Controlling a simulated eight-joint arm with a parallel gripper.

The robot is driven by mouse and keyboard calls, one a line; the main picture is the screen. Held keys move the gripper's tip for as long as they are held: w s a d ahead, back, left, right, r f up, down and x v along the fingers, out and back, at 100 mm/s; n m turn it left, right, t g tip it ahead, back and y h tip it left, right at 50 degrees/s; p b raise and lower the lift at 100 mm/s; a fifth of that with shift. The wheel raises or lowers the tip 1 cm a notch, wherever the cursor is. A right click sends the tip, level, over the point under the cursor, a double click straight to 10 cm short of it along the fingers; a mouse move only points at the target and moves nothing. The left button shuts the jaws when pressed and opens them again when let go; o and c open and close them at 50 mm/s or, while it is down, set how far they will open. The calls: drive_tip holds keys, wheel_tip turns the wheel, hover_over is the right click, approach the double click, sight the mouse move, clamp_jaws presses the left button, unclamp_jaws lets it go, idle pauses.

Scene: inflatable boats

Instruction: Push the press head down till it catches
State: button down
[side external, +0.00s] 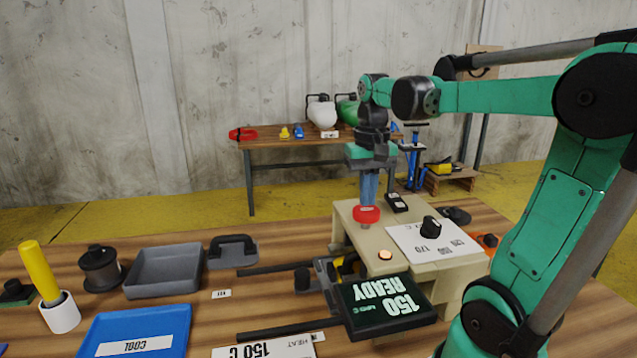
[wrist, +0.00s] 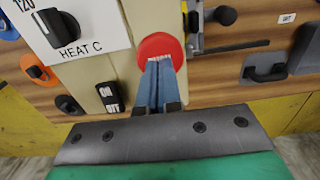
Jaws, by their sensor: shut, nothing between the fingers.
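The press head appears to be the round red cap (side external: 366,214) on a short stem on top of the beige machine (side external: 345,212). The red cap also shows in the wrist view (wrist: 160,44), partly covered by my fingers. My gripper (side external: 369,201) points straight down with its blue fingers shut and nothing between them. In the wrist view, my fingertips (wrist: 158,62) overlap the near part of the cap. In the side view they are right at or just above its top; I cannot tell whether they touch. The dark display (side external: 388,305) in front reads "150 READY".
A black dial (side external: 430,227) on a white panel, a black switch (side external: 396,202) and a small lit orange button (side external: 384,255) sit near the cap. A grey tray (side external: 163,272), blue tray (side external: 135,330) and yellow-handled roller (side external: 40,275) stand to the left.

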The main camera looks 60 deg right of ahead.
drive_tip(key=shift+f, duration=1.15)
drive_tip(key=shift+r, duration=3.1)
drive_tip(key=w+a+f+n+t, duration=0.2)
drive_tip(key=a+f+n+t, duration=0.1)
drive_tip(key=a, duration=0.5)
drive_tip(key=w+a+f+n+t, duration=0.1)
drive_tip(key=a+f+n+t, duration=0.3)
drive_tip(key=a, duration=0.4)
drive_tip(key=shift+w+a+f+n, duration=0.15)
drive_tip(key=shift+w+f+n, duration=0.3)
drive_tip(key=shift+n, duration=0.55)
idle(0.3)
